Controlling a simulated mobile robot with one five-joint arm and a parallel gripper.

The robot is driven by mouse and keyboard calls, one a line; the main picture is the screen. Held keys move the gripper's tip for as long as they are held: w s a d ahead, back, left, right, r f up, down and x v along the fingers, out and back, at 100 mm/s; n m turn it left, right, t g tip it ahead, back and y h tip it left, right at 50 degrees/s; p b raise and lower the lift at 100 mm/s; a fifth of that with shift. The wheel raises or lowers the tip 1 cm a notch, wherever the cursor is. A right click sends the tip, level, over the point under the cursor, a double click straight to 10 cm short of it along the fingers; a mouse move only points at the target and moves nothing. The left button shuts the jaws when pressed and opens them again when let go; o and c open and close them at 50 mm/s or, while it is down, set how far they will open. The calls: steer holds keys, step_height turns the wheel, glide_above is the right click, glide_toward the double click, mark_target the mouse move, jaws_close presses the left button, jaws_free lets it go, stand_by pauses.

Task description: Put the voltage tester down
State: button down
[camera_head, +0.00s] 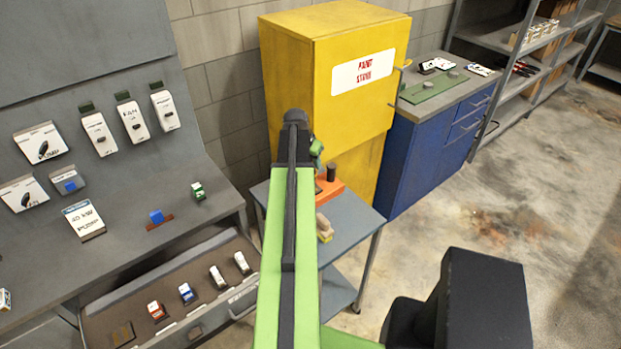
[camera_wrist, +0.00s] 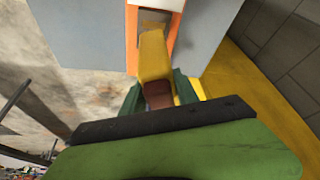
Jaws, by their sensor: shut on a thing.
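My gripper (camera_wrist: 160,92) is shut on the voltage tester (camera_wrist: 153,55), a yellow body with a brown part between the green fingers. In the wrist view the tester's far end overlaps an orange holder (camera_wrist: 132,40); I cannot tell whether they touch. The orange holder (camera_head: 335,187) lies on the cart top (camera_head: 352,218), partly hidden by my arm.
A tan block (camera_head: 323,226) lies nearer on the cart. The yellow paint cabinet (camera_head: 345,110) stands close behind. An open drawer (camera_head: 170,290) with fuse-like pieces is at the left, a blue cabinet (camera_head: 425,150) at the right.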

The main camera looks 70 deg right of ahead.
step_height(320, 180, down, 4)
steer(key=b, duration=0.4)
steer(key=shift+f, duration=0.2)
steer(key=shift+r, duration=0.2)
steer(key=shift+f, duration=0.15)
steer(key=c, duration=0.9)
jaws_free()
steer(key=shift+r+p, duration=0.35)
steer(key=shift+r, duration=0.05)
steer(key=p+v, duration=1)
steer(key=v, duration=0.1)
steer(key=shift+w+a+r+p, duration=0.1)
steer(key=shift+a+r+p, duration=0.1)
steer(key=shift+p, duration=0.1)
